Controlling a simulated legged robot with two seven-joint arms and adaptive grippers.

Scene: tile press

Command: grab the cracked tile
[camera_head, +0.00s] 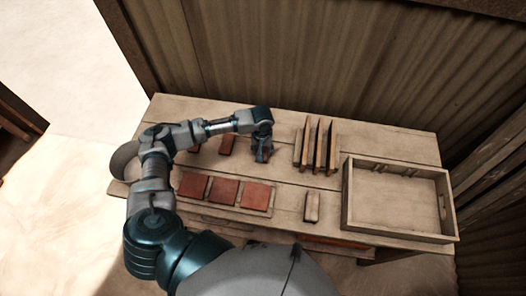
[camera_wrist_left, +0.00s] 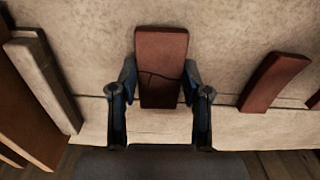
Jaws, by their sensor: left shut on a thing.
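The cracked tile (camera_wrist_left: 161,55) is a reddish-brown slab with dark crack lines across its middle and lower part. It stands out in the middle of the left wrist view. My left gripper (camera_wrist_left: 160,80) has a finger on each side of it, shut on its edges. In the head view my left gripper (camera_head: 262,154) points down over the back middle of the table and mostly hides this tile. I cannot tell whether the tile still touches the table. My right gripper is in neither view.
Another red tile (camera_head: 227,144) lies left of the gripper. Red tiles (camera_head: 223,190) lie in a front row. Upright slats (camera_head: 315,145) stand close on the right, with a small wooden block (camera_head: 312,207) in front. An empty-looking wooden tray (camera_head: 400,232) fills the table's right end.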

